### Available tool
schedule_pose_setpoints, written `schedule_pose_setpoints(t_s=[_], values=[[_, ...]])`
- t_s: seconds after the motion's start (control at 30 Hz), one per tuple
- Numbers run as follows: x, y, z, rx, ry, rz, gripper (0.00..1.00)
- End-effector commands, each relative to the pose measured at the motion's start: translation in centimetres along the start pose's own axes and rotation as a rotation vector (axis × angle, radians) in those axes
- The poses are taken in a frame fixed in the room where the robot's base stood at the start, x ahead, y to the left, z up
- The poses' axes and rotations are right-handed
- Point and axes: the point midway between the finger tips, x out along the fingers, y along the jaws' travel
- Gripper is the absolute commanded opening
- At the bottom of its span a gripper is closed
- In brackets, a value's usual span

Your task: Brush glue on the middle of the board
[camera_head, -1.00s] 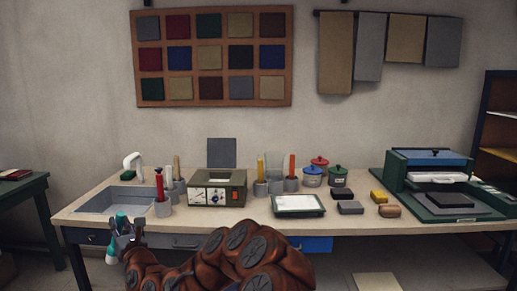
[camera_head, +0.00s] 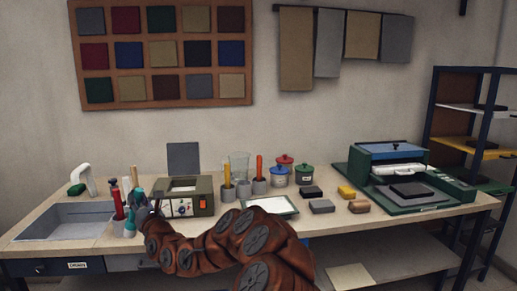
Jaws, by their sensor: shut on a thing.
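My gripper (camera_head: 150,206) is at the left of the bench, beside the sink, and is shut on a teal item (camera_head: 130,230) with a pale lower part. I cannot tell if it is a brush or a bottle. A pale flat panel (camera_head: 271,205) in a dark frame lies at the middle of the bench, right of my gripper; I cannot tell if it is the board. My arm covers its front left. Lidded pots in blue (camera_head: 279,177), red (camera_head: 285,161) and green (camera_head: 304,176) stand behind it. Yellow (camera_head: 227,177) and orange-red (camera_head: 259,167) handles stand in grey cups.
A grey sink (camera_head: 65,221) is at the left. A green box device (camera_head: 190,197) stands behind my gripper. Dark (camera_head: 311,192), grey (camera_head: 321,206), yellow (camera_head: 347,191) and brown (camera_head: 358,206) blocks lie right of the panel. A green press (camera_head: 405,180) stands at the right end.

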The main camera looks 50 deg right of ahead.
Motion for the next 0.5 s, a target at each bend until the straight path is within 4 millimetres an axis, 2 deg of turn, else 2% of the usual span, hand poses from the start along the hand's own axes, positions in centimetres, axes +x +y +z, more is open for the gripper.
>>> schedule_pose_setpoints(t_s=[0.03,0.23,0.5], values=[[0.4,-2.4,1.7,-0.009,-0.006,-0.020,0.00],[0.8,-10.8,6.5,-0.025,-0.021,-0.084,0.00],[-0.9,-22.1,12.8,-0.049,-0.045,-0.182,0.00]])
